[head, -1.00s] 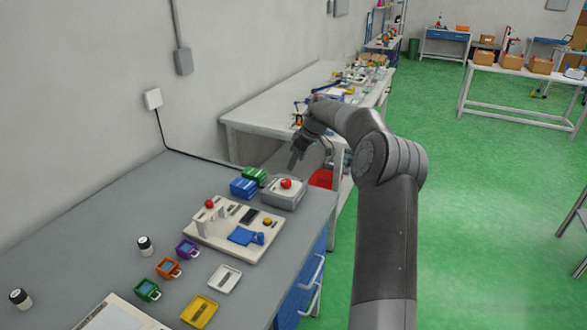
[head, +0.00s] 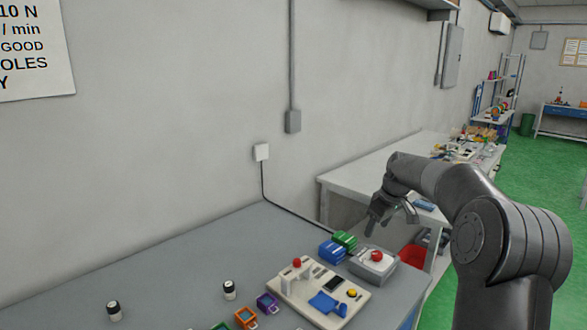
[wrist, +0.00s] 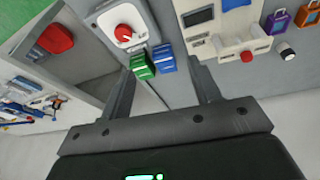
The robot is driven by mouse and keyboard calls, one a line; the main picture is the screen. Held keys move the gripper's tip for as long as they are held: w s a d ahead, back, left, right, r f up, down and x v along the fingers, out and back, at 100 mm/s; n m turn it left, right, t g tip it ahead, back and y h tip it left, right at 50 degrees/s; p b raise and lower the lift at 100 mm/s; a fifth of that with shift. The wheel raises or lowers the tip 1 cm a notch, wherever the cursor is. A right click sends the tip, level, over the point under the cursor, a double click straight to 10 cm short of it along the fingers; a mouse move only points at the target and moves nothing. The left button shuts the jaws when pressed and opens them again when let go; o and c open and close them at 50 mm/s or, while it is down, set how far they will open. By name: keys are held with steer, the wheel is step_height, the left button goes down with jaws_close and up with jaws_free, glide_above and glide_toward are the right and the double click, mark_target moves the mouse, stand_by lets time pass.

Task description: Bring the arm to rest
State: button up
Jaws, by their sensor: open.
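My gripper (head: 392,222) is open and empty, held in the air above the far right end of the grey bench (head: 210,262). In the head view my arm reaches in from the lower right, bent at the elbow. In the wrist view the two fingers of my gripper (wrist: 160,68) stand wide apart. The green box (wrist: 142,66) and blue box (wrist: 164,60) show between and beyond the fingertips, with nothing gripped.
A grey box with a red knob (head: 374,263) stands beside the blue box (head: 332,250) and green box (head: 345,240). A cream fixture plate (head: 350,314), small coloured cups and black-capped jars stand nearer. A white table (head: 345,181) is behind; wall at left.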

steer(key=s+a+r+m+h, duration=0.1)
steer(key=s+a+r, duration=0.2)
steer(key=s, duration=0.4)
steer(key=s+a+r+m+t, duration=0.1)
steer(key=s+a+r, duration=0.15)
steer(key=s, duration=0.45)
steer(key=s+a+r+m+h, duration=0.1)
steer(key=s+a+r, duration=0.25)
steer(key=s, duration=0.35)
steer(key=s+f+m, duration=0.2)
steer(key=s+f, duration=0.1)
steer(key=s, duration=0.8)
steer(key=s+a+f+m+t, duration=0.1)
steer(key=s+f+m, duration=0.1)
steer(key=s, duration=0.9)
steer(key=shift+a+f, duration=0.25)
steer(key=shift+f, duration=0.5)
